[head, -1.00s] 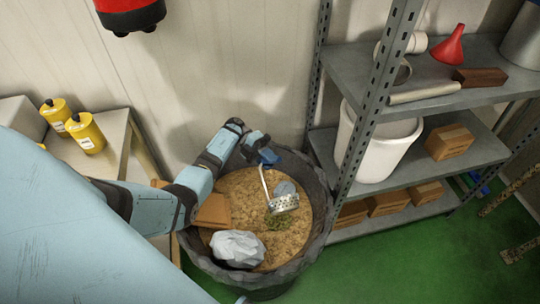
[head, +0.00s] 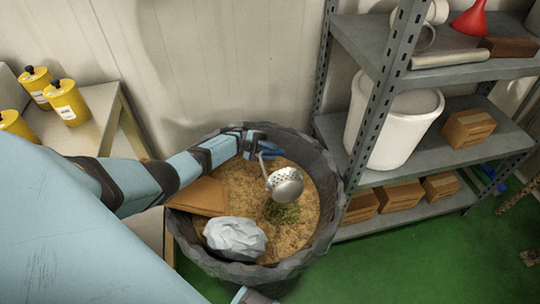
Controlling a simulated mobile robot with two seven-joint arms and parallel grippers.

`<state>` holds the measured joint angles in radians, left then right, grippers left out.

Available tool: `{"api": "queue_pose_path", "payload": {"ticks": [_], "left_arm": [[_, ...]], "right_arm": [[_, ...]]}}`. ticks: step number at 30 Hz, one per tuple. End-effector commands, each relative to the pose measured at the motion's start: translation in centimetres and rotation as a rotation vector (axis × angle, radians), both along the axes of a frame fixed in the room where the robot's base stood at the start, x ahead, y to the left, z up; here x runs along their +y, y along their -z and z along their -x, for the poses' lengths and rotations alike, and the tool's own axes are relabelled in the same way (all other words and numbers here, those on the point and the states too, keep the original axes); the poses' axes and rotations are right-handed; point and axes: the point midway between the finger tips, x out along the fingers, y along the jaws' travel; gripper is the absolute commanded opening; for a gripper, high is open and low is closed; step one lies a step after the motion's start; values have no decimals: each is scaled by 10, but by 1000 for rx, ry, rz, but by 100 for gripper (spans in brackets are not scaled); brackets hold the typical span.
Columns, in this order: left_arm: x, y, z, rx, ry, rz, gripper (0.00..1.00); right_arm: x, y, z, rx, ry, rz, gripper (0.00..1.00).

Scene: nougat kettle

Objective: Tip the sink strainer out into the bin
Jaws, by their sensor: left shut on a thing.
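The sink strainer (head: 286,185) is a perforated metal cup on a thin bent handle. It is tilted over the inside of the bin (head: 186,252), a dark round tub with a rough rim. My left gripper (head: 262,151) is at the bin's far side, shut on the strainer's handle. Below the strainer, a patch of green scraps (head: 282,212) lies on the brown, grainy fill (head: 240,185). The inside of the strainer cup cannot be made out. My right gripper is not clearly in view.
A crumpled white lump (head: 235,239) and a brown cardboard piece (head: 197,197) lie in the bin. A metal shelf (head: 411,164) with a white bucket (head: 398,125) and brown boxes (head: 468,128) stands right. Yellow bottles (head: 68,103) stand on a table at left.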

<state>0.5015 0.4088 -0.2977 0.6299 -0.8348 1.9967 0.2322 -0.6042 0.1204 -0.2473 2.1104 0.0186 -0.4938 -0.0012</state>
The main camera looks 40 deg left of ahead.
Motion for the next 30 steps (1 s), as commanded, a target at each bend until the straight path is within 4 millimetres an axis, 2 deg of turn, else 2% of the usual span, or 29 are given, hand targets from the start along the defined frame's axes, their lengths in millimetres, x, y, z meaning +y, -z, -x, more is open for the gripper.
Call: {"api": "queue_pose_path", "payload": {"ticks": [1,9,16,30], "left_arm": [[0,16,0,19,-1,28,0],[4,34,-3,123,0,180,0],[6,39,-5,177,-1,257,0],[7,39,-5,188,-1,273,0]], "right_arm": [[1,14,-1,-10,-3,-1,43],[4,20,0,-51,-18,-20,43],[9,11,-2,-78,-25,-50,43],[8,8,-2,-84,-25,-51,43]]}}
